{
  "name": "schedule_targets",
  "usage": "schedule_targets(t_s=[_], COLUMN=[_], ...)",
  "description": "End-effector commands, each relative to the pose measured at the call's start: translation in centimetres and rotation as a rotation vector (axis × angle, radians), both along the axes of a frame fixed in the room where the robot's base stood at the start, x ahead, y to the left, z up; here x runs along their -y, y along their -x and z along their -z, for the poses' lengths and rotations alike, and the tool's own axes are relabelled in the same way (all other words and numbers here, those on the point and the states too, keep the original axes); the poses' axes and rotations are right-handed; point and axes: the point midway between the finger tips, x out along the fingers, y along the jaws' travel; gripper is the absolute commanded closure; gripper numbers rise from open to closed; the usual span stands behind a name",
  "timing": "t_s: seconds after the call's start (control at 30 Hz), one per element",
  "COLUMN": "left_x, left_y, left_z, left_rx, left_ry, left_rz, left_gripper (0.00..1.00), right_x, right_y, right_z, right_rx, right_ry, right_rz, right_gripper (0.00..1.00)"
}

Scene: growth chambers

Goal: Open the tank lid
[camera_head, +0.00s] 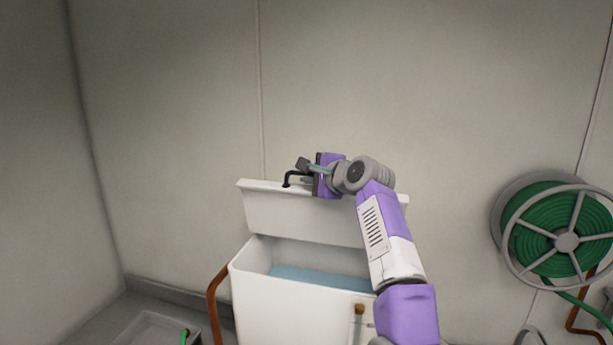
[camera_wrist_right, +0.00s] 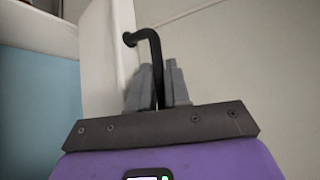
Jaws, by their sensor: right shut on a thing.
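The white tank (camera_head: 290,308) stands against the wall, with blue water (camera_head: 318,280) visible inside. Its white lid (camera_head: 300,216) is raised and stands tilted up at the back of the tank. A black handle (camera_head: 288,177) sits at the lid's upper edge; it also shows in the right wrist view (camera_wrist_right: 152,42). My right gripper (camera_head: 306,172) is at the lid's top edge, its grey fingers (camera_wrist_right: 158,88) shut around the black handle. Part of the handle is hidden by the gripper. My left gripper is not in view.
A green hose reel (camera_head: 548,235) is mounted on the wall at the right. A brown pipe (camera_head: 214,305) runs beside the tank's left side. A grey tray (camera_head: 150,330) lies at the lower left.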

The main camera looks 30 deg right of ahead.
Motion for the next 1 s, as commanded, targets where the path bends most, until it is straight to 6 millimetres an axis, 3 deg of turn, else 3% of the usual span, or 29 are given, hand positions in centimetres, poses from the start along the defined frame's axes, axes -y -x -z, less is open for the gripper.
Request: schedule_targets(t_s=[0.3, 0.33, 0.43, 0.73, 1.0], left_x=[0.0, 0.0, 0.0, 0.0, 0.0], left_y=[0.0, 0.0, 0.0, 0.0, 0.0], left_z=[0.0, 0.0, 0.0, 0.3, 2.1], left_rx=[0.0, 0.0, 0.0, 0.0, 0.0], left_ry=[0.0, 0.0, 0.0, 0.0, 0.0], left_rz=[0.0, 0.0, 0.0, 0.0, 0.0], left_gripper=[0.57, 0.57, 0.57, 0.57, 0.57], right_x=[0.1, 0.1, 0.1, 0.0, 0.1], right_y=[0.0, 0.0, 0.0, 0.4, 4.4], right_z=[0.1, 0.1, 0.1, 0.0, -0.9], right_rx=[-0.003, -0.003, -0.002, 0.0, 0.003], right_ry=[-0.001, 0.0, 0.0, 0.0, -0.001], right_rz=[0.001, 0.001, 0.0, 0.001, 0.0], right_gripper=[1.0, 0.79, 0.64, 0.64, 0.64])
